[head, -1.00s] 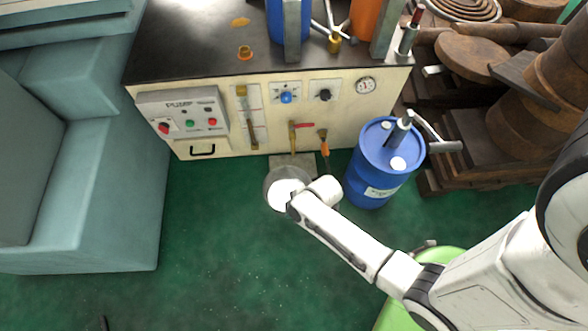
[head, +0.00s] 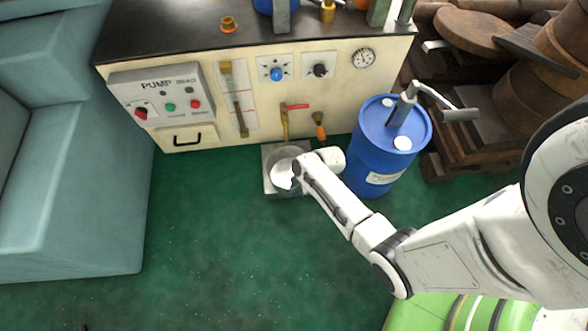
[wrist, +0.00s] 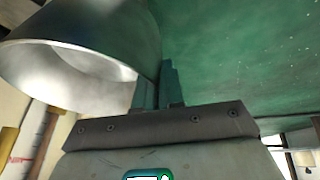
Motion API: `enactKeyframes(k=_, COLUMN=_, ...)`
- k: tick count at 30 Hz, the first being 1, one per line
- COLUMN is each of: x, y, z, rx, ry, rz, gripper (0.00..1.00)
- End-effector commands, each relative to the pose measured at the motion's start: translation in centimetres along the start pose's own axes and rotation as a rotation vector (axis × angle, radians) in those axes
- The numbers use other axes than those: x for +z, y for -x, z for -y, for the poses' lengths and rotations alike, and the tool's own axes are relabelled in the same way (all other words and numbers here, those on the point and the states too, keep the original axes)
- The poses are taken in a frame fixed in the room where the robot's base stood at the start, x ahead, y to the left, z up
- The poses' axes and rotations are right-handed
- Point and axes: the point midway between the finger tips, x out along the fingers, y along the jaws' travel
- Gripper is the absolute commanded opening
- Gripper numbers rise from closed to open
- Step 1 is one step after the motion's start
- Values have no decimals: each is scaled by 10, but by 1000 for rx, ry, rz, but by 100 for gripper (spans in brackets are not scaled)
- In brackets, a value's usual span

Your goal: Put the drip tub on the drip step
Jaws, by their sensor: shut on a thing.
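The drip tub (head: 284,158) is a round grey metal tub. In the head view it appears over the drip step (head: 271,188), a low grey block on the floor by the pump cabinet. I cannot tell whether the tub touches the step. In the wrist view the tub (wrist: 85,45) fills the upper left, with its shiny inside facing the camera. My gripper (wrist: 160,88) is shut on the tub's wall at its right side. In the head view my wrist hides the fingertips and part of the tub.
The pump cabinet (head: 225,80) rises just behind the step, with a red-handled tap (head: 292,107) above. Green floor (head: 200,235) is clear in front and left.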

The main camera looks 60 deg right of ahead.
Motion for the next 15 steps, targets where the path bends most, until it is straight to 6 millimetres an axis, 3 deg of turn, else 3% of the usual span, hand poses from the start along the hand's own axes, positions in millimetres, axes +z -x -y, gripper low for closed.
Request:
enactKeyframes(k=3, x=4, y=-2, z=-17, rx=2, ry=-1, rz=0, gripper=0)
enactKeyframes(k=11, x=7, y=-3, z=-34, rx=2, ry=0, rz=0, gripper=0)
enactKeyframes(k=15, x=12, y=-6, z=-57, rx=4, ry=0, rz=0, gripper=0)
